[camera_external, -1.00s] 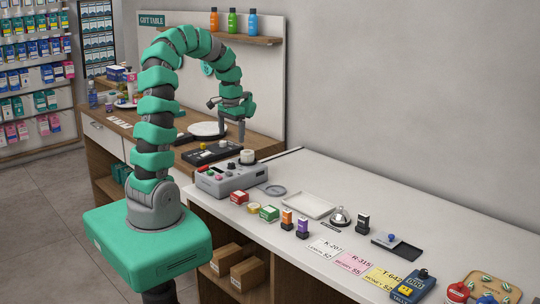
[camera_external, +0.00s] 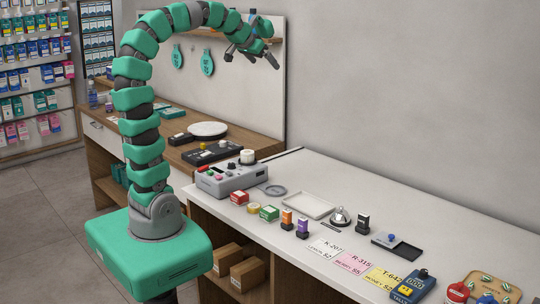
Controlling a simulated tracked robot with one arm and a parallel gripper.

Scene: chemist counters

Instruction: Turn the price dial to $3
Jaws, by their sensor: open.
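A grey boxy device (camera_external: 233,179) stands at the left end of the white counter, with coloured buttons and a small dark display on its front. A black knob (camera_external: 231,166) sits on its top and looks like the price dial; its setting is too small to read. My gripper (camera_external: 254,58) is open and empty, high in front of the wall panel and well above the device. It touches nothing on the counters.
A white roll (camera_external: 247,157) stands close to the knob. A black tray (camera_external: 210,152) and a white round plate (camera_external: 207,129) are on the wooden counter. Small boxes, a white tray (camera_external: 308,205) and a bell (camera_external: 340,216) are to the right. A shelf (camera_external: 205,33) is near my gripper.

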